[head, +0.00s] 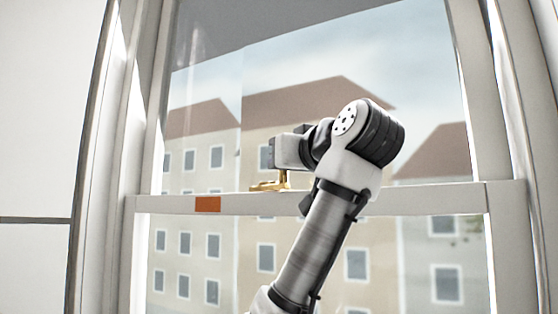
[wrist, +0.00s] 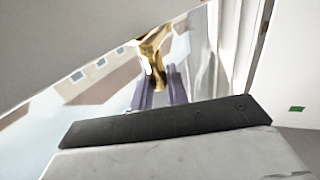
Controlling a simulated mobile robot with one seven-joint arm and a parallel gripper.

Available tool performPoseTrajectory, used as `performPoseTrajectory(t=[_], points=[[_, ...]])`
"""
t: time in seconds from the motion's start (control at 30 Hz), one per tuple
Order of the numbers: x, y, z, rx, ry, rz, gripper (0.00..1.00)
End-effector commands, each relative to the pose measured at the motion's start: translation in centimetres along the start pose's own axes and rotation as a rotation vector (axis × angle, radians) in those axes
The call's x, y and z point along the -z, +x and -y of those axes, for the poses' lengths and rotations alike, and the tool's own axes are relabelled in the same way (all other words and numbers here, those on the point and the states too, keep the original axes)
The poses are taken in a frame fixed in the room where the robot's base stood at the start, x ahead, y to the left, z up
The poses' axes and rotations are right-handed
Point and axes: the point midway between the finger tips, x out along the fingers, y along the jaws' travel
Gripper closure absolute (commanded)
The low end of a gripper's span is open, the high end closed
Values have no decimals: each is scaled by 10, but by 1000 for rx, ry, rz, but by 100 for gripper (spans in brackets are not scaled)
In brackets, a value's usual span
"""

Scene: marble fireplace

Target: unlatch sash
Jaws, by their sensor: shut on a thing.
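The sash window's meeting rail (head: 420,199) runs across the middle of the window in the head view. A brass latch (head: 271,183) sits on top of this rail, left of my arm. In the wrist view the brass latch (wrist: 154,55) stands between the ends of my gripper's dark fingers. My gripper (wrist: 158,88) is shut on the latch's brass lever. In the head view my gripper is at the latch, its fingers small and partly hidden by the wrist. Whether the latch is engaged cannot be told.
An orange patch (head: 207,204) marks the rail left of the latch. White window frame posts (head: 512,120) stand at both sides. Glass panes lie above and below the rail, with buildings outside. A small green mark (wrist: 297,109) shows at right in the wrist view.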

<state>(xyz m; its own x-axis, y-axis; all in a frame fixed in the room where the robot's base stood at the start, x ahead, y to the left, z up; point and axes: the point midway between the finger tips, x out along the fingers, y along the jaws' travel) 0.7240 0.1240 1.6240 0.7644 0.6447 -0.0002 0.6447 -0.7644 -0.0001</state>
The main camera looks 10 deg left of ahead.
Motion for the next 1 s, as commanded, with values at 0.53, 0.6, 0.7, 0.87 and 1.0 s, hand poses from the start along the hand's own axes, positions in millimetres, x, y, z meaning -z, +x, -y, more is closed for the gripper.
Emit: performPoseTrajectory(t=[0.53,0.6,0.7,0.87,1.0], points=[[0,1,-5,78,0,-1,100],[0,1,-5,78,0,-1,100],[0,1,-5,78,0,-1,100],[0,1,-5,78,0,-1,66],[0,2,-5,78,0,0,65]])
